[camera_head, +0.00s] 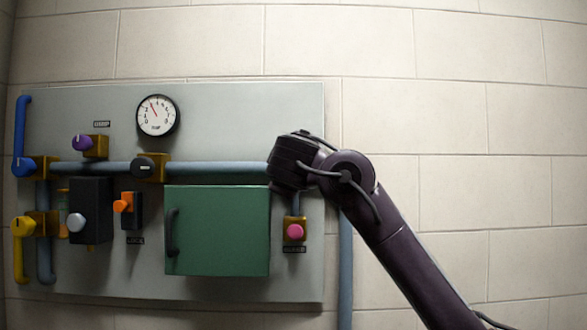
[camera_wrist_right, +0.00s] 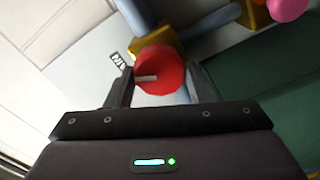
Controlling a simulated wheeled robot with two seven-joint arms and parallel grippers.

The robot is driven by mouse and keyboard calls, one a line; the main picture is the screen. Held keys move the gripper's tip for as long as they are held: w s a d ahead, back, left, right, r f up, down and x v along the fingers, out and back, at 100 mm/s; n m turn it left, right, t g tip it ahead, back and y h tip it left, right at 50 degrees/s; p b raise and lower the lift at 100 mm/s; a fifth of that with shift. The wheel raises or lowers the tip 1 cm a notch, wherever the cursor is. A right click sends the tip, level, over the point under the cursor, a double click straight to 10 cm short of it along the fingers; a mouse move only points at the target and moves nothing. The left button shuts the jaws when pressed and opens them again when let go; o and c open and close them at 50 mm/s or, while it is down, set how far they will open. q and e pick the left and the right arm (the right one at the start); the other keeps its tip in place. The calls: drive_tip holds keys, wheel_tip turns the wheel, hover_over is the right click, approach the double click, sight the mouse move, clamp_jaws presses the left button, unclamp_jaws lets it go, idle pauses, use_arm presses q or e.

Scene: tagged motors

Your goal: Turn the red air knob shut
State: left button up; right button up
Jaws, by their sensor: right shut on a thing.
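The red air knob (camera_wrist_right: 160,72) shows in the right wrist view, round with a pale pointer line, mounted on a brass block (camera_wrist_right: 152,47). My right gripper (camera_wrist_right: 158,88) is around it, one finger on each side, shut on the knob. A small label, partly readable, stands beside it in that view. In the head view the red knob and the gripper's fingers are hidden behind my right arm's wrist, which covers the pipe's right end. My left gripper is in neither view.
The grey panel (camera_head: 225,120) carries a gauge (camera_head: 157,116), a green cabinet door (camera_head: 218,230), a pink knob (camera_head: 295,231), a purple knob (camera_head: 83,142), blue (camera_head: 24,167) and yellow (camera_head: 23,226) lever handles, and an orange switch (camera_head: 123,202). The wall at right is bare.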

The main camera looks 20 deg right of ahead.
drive_tip(key=n, duration=0.4)
drive_tip(key=shift+f+n, duration=0.2)
drive_tip(key=shift+n, duration=0.2)
idle(0.4)
drive_tip(key=o, duration=1)
drive_tip(key=shift+c, duration=0.2)
drive_tip(key=shift+a, duration=0.1)
drive_tip(key=b+v, duration=0.5)
drive_tip(key=v, duration=0.2)
drive_tip(key=shift+s, duration=0.4)
drive_tip(key=shift+a+r, duration=0.1)
